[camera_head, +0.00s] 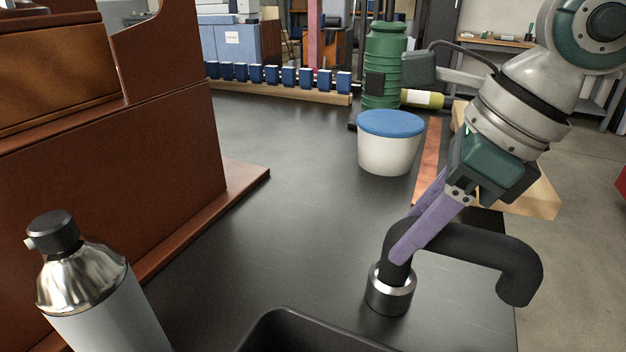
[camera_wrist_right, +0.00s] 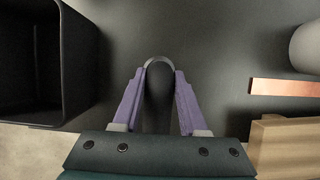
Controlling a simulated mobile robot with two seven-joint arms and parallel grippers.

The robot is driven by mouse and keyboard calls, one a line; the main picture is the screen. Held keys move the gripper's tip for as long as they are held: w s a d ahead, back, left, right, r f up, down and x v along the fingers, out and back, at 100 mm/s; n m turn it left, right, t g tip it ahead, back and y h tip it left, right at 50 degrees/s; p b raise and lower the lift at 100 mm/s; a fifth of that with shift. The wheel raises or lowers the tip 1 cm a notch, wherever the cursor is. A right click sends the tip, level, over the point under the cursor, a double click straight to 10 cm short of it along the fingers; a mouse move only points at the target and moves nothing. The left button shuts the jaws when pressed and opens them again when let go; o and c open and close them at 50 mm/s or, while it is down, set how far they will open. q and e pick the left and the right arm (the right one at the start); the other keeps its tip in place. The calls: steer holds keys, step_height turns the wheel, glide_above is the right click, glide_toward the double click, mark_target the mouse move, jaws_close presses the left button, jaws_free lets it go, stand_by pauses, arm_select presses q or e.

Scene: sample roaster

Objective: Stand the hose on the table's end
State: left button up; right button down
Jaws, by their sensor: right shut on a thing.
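The hose (camera_head: 465,243) is a thick black bent tube with a silver metal collar (camera_head: 390,296) at its lower end. In the head view the collar is at the black table top (camera_head: 290,210) near its right end, and the hose arches right past the edge with its free end hanging down. I cannot tell whether the collar touches the table. My right gripper (camera_head: 400,250) is shut on the hose just above the collar. In the right wrist view the hose (camera_wrist_right: 158,100) is between the two purple fingers. My left gripper is not in view.
A black bin (camera_head: 290,325) stands left of the collar. A white tub with a blue lid (camera_head: 390,150) stands behind it. A copper strip (camera_head: 428,160) and a wooden block (camera_head: 535,200) are at the right edge. A metal bottle (camera_head: 95,290) is front left.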

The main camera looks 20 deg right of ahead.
steer(key=shift+c, duration=2.2)
jaws_free()
steer(key=shift+f, duration=0.1)
steer(key=shift+d+r, duration=0.1)
steer(key=shift+r, duration=0.4)
steer(key=p+v, duration=0.2)
steer(key=v, duration=0.8)
steer(key=shift+p, duration=0.3)
steer(key=shift+s+d+r, duration=0.1)
steer(key=shift+s+r, duration=0.2)
steer(key=shift+r, duration=0.3)
